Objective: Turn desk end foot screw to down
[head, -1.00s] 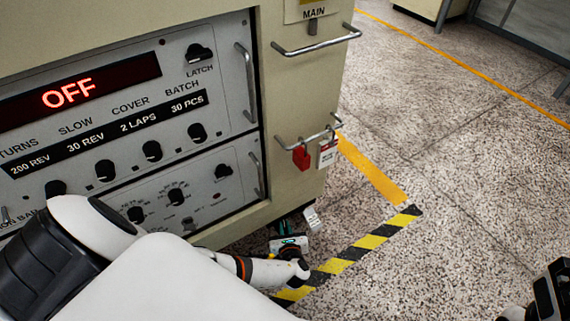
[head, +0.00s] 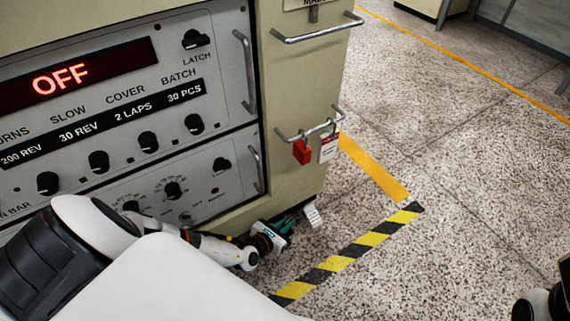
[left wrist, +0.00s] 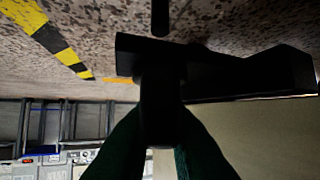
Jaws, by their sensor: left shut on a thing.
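The desk end foot screw (left wrist: 160,105) shows in the left wrist view as a dark upright piece between my two dark green fingers. My left gripper (left wrist: 160,145) is shut on it. In the head view my left gripper (head: 287,226) is low beside the bottom right corner of the desk end cabinet (head: 300,85), and the screw itself is hidden there. A white tag (head: 312,215) shows just past the fingertips. Part of my right arm's end shows at the lower right edge, but its fingers cannot be made out.
The control panel (head: 125,110) reads OFF. Metal handles (head: 318,30) and a lower bar with a red padlock (head: 302,152) and a white tagged one (head: 328,147) stick out of the cabinet. Yellow-black floor tape (head: 345,258) runs nearby; the speckled floor to the right is clear.

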